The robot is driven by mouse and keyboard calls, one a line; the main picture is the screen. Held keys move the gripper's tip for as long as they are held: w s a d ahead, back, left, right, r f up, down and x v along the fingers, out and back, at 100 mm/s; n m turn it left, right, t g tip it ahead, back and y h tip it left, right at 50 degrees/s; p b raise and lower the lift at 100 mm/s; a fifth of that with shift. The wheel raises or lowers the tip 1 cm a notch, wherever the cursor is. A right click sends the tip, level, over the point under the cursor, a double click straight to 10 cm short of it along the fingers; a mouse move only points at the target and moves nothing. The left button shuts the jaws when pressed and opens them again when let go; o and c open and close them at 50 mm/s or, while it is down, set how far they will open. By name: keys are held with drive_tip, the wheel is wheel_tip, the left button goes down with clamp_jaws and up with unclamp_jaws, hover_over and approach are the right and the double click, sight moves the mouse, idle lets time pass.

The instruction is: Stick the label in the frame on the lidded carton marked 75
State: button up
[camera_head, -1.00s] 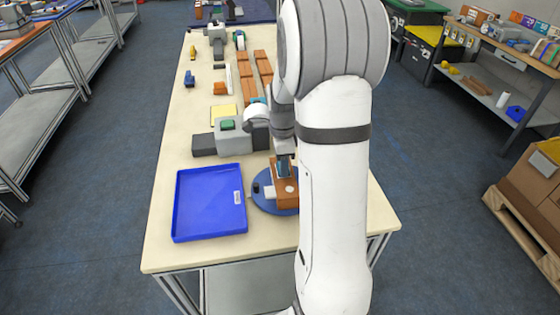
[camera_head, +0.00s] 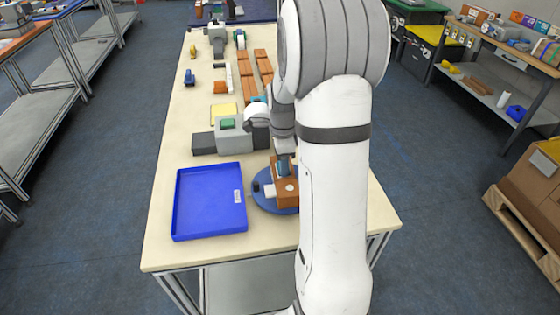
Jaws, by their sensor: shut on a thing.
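My gripper (camera_head: 282,172) points down over the front of the table, just left of my white arm. It is shut on a small blue thing (camera_head: 283,167), which looks to be at or just above a brown carton (camera_head: 287,199). Touching cannot be told. The carton stands on a round blue disc (camera_head: 263,204) and carries a pale round spot on its near part. A small dark piece and a white-and-blue piece sit at its left on the disc. No number or label print is readable, and my arm hides the disc's right side.
A blue tray (camera_head: 208,225) with a white tag lies empty left of the disc. A grey machine with a green top (camera_head: 229,130) and a yellow pad (camera_head: 224,113) stand behind. Several brown cartons (camera_head: 247,88) line the table further back. The front left table edge is clear.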

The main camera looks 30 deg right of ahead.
idle(0.3)
drive_tip(key=shift+r+p, duration=2.45)
drive_tip(key=shift+r, duration=1.05)
drive_tip(key=shift+f, duration=0.1)
